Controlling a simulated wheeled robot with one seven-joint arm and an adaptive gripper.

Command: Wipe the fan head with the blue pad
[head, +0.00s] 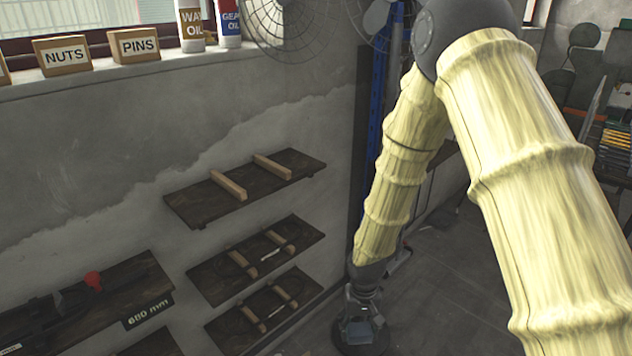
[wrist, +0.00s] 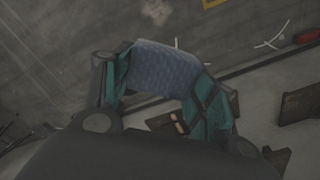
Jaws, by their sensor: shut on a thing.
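My gripper (wrist: 163,80) is shut on the blue pad (wrist: 166,66), a quilted blue block between its green-lined fingers in the wrist view. In the head view my arm reaches down, and my gripper (head: 361,318) is small and dark near the floor. The fan head (head: 272,24), a round wire cage, shows at the top of the head view and is cut by the frame edge. My gripper is well below it and apart from it. The fan head does not show clearly in the wrist view.
Dark wall shelves (head: 245,188) with wooden bars stand left of my arm. The windowsill (head: 110,72) holds a NUTS box (head: 63,56), a PINS box (head: 134,44) and oil bottles (head: 190,26). A blue upright (head: 379,95) stands behind my arm. Grey floor (head: 440,275) lies open nearby.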

